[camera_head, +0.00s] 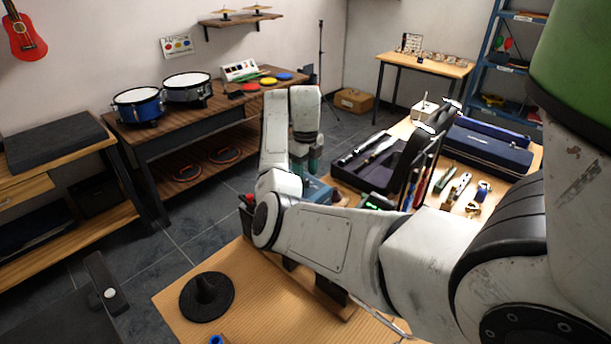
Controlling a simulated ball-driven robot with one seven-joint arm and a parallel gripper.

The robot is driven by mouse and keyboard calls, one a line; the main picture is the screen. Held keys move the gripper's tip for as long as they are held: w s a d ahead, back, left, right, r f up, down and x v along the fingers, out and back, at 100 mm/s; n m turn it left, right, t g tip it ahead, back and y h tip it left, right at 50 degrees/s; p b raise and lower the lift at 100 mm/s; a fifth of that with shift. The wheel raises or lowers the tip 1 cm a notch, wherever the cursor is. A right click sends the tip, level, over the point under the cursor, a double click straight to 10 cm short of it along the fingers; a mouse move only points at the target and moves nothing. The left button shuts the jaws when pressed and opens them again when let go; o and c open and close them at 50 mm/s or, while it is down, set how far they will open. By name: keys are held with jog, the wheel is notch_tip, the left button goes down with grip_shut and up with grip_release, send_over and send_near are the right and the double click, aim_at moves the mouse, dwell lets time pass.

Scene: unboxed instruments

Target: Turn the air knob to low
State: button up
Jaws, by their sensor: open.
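My gripper (307,166) points down at the end of my arm, left of the picture's centre. It is open, but its fingertips are small and partly hidden behind my own arm. Just below it, a blue boxy thing (320,190) shows partly, close to the gripper; I cannot tell whether they touch. I cannot make out an air knob or its setting. My arm covers much of the bench around there.
An open dark instrument case (368,172), upright tools (415,187) and a long dark case (487,150) crowd the right. A drum table (150,137) stands at the back left. Grey floor between is clear.

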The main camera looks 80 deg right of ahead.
aim_at(306, 183)
jog(key=shift+f, duration=1.1)
jog(key=shift+c, duration=0.5)
grip_shut()
